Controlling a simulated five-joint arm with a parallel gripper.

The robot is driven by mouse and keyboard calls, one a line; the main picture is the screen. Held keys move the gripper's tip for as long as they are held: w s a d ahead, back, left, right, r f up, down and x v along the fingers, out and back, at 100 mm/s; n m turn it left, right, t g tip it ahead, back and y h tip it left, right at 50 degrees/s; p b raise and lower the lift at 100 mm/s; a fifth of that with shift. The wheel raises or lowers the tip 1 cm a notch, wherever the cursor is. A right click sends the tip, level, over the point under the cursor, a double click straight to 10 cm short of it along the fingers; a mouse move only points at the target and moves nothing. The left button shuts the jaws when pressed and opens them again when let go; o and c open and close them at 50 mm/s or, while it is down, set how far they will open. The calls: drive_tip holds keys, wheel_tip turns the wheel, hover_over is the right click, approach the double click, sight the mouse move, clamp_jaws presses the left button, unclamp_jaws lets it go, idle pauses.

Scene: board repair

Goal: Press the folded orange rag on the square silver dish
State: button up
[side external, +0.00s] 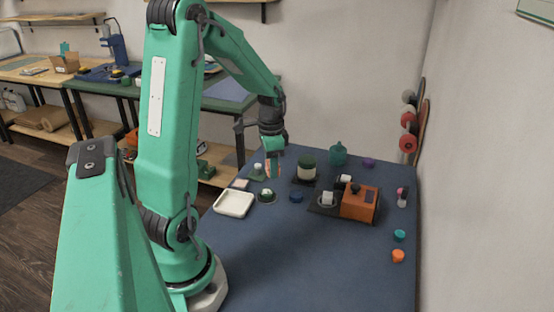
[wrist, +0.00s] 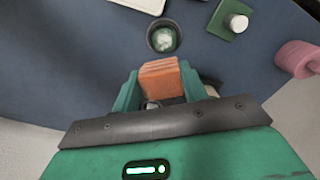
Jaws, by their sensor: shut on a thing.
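My gripper (wrist: 160,90) is shut on the folded orange rag (wrist: 160,78), a layered block between its green fingers. In the side view my gripper (side external: 273,166) hangs over the far left part of the blue table, with the rag partly hidden between its fingers. A pale, rimmed, rounded-square dish (side external: 234,203) lies on the table, nearer the camera and left of the gripper. It is the nearest match to the square silver dish, though it looks off-white. A pale rim shows at the wrist view's top edge (wrist: 142,5). The rag is apart from it.
A dark round bowl with pale contents (wrist: 163,38) lies just beyond the rag. A green square with a white cylinder (wrist: 232,20) and a pink cylinder (wrist: 297,58) are to its right. An orange box (side external: 360,203) stands at right. The table's front middle is clear.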

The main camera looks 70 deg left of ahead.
sight(239, 183)
drive_tip(key=s+a+n, duration=0.2)
drive_tip(key=s+a, duration=0.5)
drive_tip(key=a, duration=0.2)
drive_tip(key=shift+a+f+n, duration=0.15)
drive_tip(key=shift+f+n, duration=0.2)
drive_tip(key=shift+n, duration=0.05)
drive_tip(key=shift+s+f, duration=0.1)
drive_tip(key=shift+f, duration=0.15)
drive_tip(key=shift+f, duration=2.75)
drive_tip(key=shift+f, duration=0.65)
drive_tip(key=shift+r, duration=0.1)
idle(0.4)
wheel_tip(239, 183, up, 7)
idle(1.1)
